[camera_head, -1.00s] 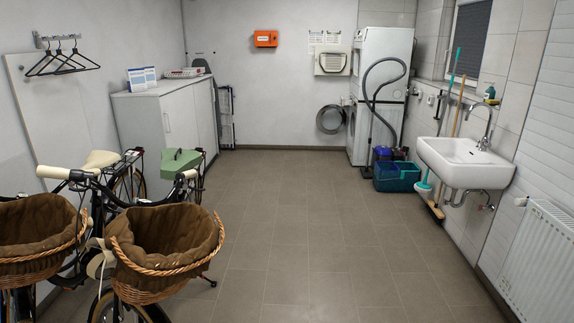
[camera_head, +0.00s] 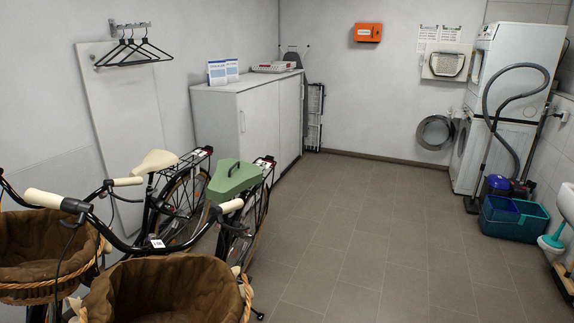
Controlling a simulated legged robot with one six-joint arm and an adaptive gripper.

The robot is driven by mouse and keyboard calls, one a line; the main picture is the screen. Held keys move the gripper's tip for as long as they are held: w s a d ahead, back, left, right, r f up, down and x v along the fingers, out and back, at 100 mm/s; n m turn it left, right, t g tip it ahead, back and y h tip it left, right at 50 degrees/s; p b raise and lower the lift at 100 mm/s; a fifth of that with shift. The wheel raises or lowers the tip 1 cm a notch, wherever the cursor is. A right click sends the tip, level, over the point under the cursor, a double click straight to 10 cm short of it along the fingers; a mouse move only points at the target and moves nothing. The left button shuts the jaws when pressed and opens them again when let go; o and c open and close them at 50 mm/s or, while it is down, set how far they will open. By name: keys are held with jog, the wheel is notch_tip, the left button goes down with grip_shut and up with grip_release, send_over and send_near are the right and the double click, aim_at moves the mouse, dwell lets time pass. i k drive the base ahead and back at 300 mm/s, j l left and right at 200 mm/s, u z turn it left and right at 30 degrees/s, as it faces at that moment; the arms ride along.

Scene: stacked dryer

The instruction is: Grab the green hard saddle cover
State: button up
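The green hard saddle cover (camera_head: 232,181) sits on the saddle position of the nearer bicycle, left of the middle of the view. It has a raised handle-like part on top. The bicycle's handlebar and a cream grip (camera_head: 231,206) are just in front of it. A second bicycle beside it has a bare cream saddle (camera_head: 154,162). My gripper does not show in this view.
Two wicker baskets with brown liners, one nearer (camera_head: 165,290) and one at the left (camera_head: 45,250), stand before the bicycles. A white cabinet (camera_head: 225,125) stands behind. The tiled floor (camera_head: 380,240) to the right is clear. A teal bucket (camera_head: 515,219) and stacked dryer (camera_head: 515,70) are at the far right.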

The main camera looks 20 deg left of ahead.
aim_at(231, 177)
jog(key=i+u, duration=0.2)
jog(key=i, duration=0.55)
jog(key=i+u, duration=0.25)
jog(key=i, duration=0.45)
jog(key=i+j+u, duration=0.1)
jog(key=i+u, duration=0.25)
jog(key=i, duration=0.15)
jog(key=i+u, duration=0.4)
jog(key=i+l+u, duration=0.35)
jog(key=i, duration=0.2)
jog(key=i+j+u, duration=0.15)
jog(key=i+j, duration=0.15)
jog(key=i+j+u, duration=0.2)
jog(key=i, duration=0.3)
